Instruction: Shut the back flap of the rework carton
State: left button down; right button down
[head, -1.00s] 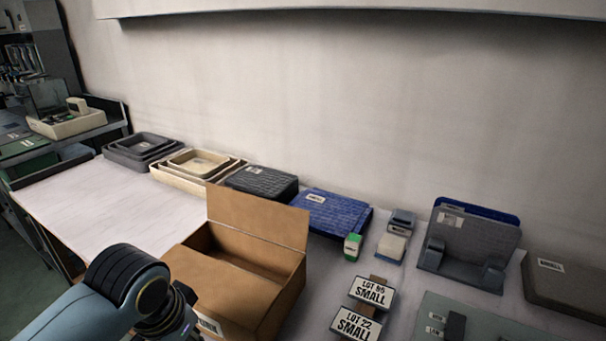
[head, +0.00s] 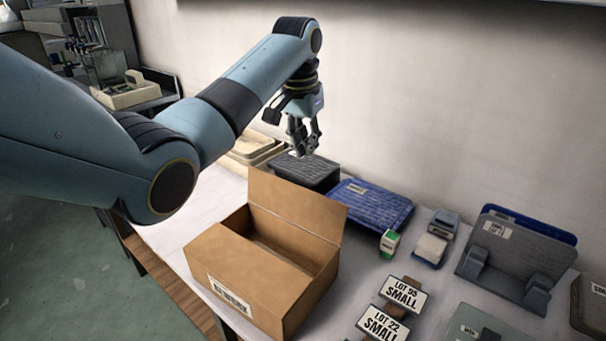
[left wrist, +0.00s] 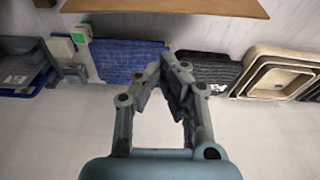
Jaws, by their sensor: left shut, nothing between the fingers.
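The rework carton (head: 240,292) is a brown cardboard box on the table in the head view, with a printed label on its front. Its back flap (head: 296,207) stands up from the rear edge, and a flat panel covers the front part of its top. The flap's edge also shows at the top of the left wrist view (left wrist: 175,7). My left gripper (head: 301,151) is shut and empty, pointing down above and behind the flap, apart from it. Its fingertips meet in the left wrist view (left wrist: 168,62). My right gripper is not in view.
Behind the carton lie a black ribbed tray (head: 306,176), a blue panel (head: 371,204) and cream trays (head: 250,149). A green-and-white block (head: 390,242), a grey holder (head: 505,255) and lot signs (head: 404,294) stand to the right. The wall is close behind.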

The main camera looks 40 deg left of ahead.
pick_arm(q)
jog(key=w+r, duration=0.2)
jog(key=p, duration=0.3)
send_over(291, 203)
jog(key=w, duration=0.4)
notch_tip(291, 203, down, 9)
jog(key=shift+s+d, duration=0.2)
jog(key=shift+d, duration=0.05)
jog(key=shift+f, duration=0.15)
